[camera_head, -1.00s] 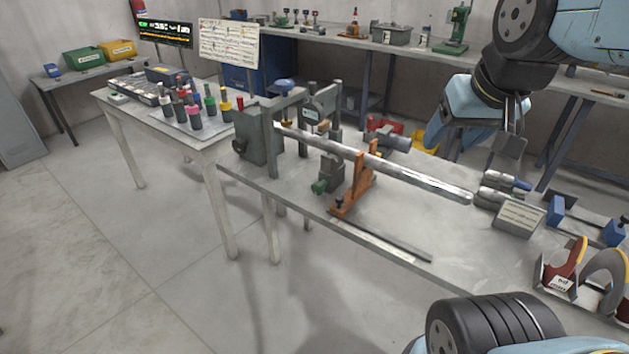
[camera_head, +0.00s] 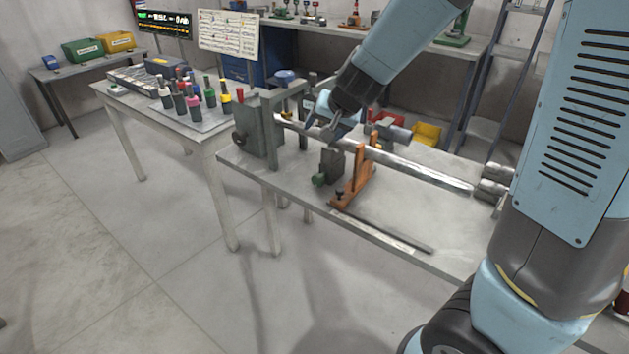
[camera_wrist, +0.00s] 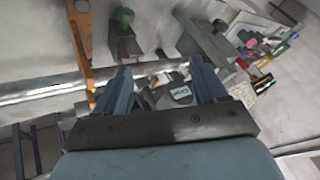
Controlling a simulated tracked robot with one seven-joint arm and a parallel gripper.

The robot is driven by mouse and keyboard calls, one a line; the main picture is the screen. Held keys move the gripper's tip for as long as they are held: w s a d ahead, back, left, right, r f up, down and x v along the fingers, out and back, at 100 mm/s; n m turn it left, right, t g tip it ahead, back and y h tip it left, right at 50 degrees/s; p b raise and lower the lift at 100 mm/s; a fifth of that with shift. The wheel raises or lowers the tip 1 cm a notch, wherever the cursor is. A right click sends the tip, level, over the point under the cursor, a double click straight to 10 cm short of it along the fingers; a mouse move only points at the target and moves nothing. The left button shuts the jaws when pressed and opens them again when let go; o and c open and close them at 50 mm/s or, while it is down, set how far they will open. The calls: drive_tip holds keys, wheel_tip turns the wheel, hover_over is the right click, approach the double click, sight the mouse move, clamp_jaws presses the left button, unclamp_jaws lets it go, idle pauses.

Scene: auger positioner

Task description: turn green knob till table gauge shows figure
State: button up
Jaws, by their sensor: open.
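The green knob (camera_head: 318,179) sits low on the front of a dark block on the bench, left of an orange stand. It also shows in the wrist view (camera_wrist: 122,16), past my fingertips and left of centre. My gripper (camera_head: 325,112) is over the metal bar, above and behind the knob and apart from it. In the wrist view its blue fingers (camera_wrist: 160,82) are spread wide with nothing held. A small gauge with a pale display (camera_wrist: 180,92) shows between the fingers; its figure is too blurred to read. In the head view my gripper largely hides the gauge.
A long metal bar (camera_head: 420,168) runs across the bench, held by the orange stand (camera_head: 361,172). A grey vise-like block (camera_head: 257,135) stands at its left end. A loose flat rod (camera_head: 385,232) lies at the bench's front edge. Coloured-handled tools stand on the left table.

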drive_tip(key=w+a+f+m+h, duration=0.1)
drive_tip(key=w+a+f+h, duration=0.2)
drive_tip(key=f, duration=0.5)
drive_tip(key=t+h, duration=0.8)
drive_tip(key=h, duration=0.3)
approach(315, 182)
drive_tip(key=x, duration=1.1)
drive_tip(key=shift+w+d+r, duration=0.1)
